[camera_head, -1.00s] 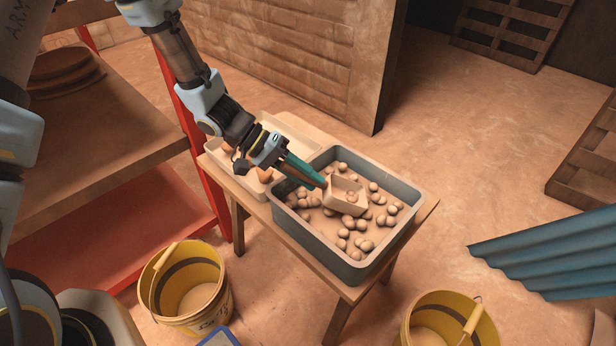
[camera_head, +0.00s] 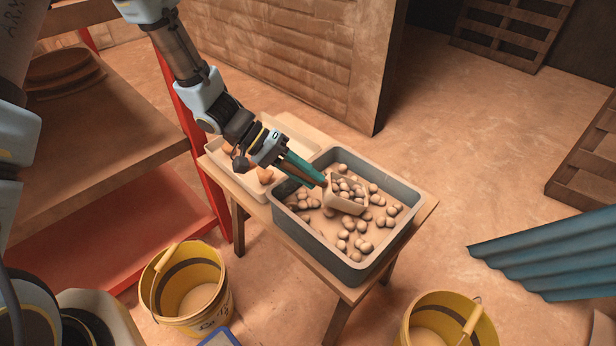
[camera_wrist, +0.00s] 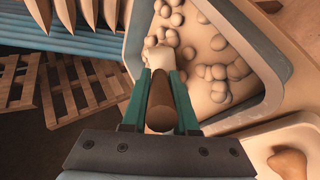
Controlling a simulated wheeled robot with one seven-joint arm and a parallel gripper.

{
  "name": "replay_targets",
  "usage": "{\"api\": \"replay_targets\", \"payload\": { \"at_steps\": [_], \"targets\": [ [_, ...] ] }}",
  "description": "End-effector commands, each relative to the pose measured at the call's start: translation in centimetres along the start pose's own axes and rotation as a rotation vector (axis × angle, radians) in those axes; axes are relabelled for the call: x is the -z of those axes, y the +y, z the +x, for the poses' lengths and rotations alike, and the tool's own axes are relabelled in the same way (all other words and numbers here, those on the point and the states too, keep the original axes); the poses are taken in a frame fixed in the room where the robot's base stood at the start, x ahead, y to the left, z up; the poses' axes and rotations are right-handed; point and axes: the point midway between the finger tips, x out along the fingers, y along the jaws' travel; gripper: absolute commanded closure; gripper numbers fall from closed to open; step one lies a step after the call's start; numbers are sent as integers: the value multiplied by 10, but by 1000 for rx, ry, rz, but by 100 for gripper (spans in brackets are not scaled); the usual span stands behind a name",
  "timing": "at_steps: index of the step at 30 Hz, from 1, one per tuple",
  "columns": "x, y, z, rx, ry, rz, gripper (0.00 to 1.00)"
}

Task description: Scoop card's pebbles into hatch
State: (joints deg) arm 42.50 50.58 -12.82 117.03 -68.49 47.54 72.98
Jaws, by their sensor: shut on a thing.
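My gripper (camera_head: 302,169) is shut on the brown handle of a scoop (camera_head: 347,205). In the wrist view the handle (camera_wrist: 160,103) sits between the teal fingers. The scoop's pale square pan is inside the grey bin (camera_head: 390,237) and holds several round tan pebbles (camera_head: 346,188). More pebbles (camera_head: 361,245) lie loose on the bin's floor around it. In the wrist view the pan is mostly hidden behind the handle and fingers. I cannot make out a card or a hatch for certain.
A pale tray (camera_head: 215,153) with a few orange-brown lumps stands beside the bin on a small wooden table (camera_head: 425,205). Yellow buckets (camera_head: 190,290) stand on the floor in front. A red-framed shelf (camera_head: 110,225) is at left, a blue corrugated sheet (camera_head: 550,255) at right.

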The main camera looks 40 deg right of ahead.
Motion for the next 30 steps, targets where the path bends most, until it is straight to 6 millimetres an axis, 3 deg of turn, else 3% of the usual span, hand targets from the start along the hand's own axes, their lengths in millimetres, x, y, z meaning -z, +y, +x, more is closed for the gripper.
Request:
{"api": "replay_targets", "payload": {
  "at_steps": [30],
  "targets": [
    [3,64,-46,-1,1,3,100]
  ]
}}
